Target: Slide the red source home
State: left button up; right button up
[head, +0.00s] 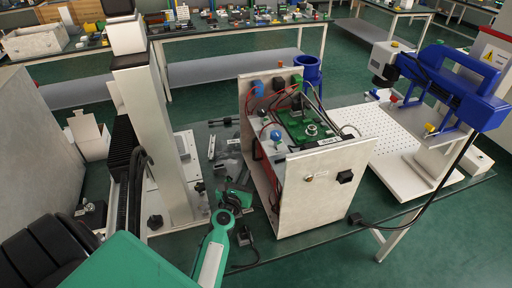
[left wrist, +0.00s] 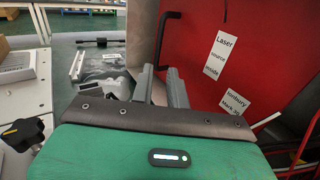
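The red source (left wrist: 235,55) is a red box with a black handle (left wrist: 165,38) and white labels, one reading "Laser source inside". It fills the right of the left wrist view. In the head view a strip of the red source (head: 268,172) shows between the pale panels of a housing (head: 320,190); the rest is hidden. My right gripper is not in view.
A green circuit board (head: 305,128) with red and black wires sits atop the housing. A white column (head: 150,140) stands to its left on the glass table. A blue machine (head: 440,85) over a perforated plate (head: 385,135) is at right. Small parts lie left of the housing.

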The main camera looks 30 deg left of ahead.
aim_at(254, 150)
pick_arm(q)
jog(key=b+x, duration=0.1)
jog(key=x, duration=1.2)
jog(key=shift+w+a, duration=0.1)
jog(key=shift+w, duration=0.25)
grip_shut()
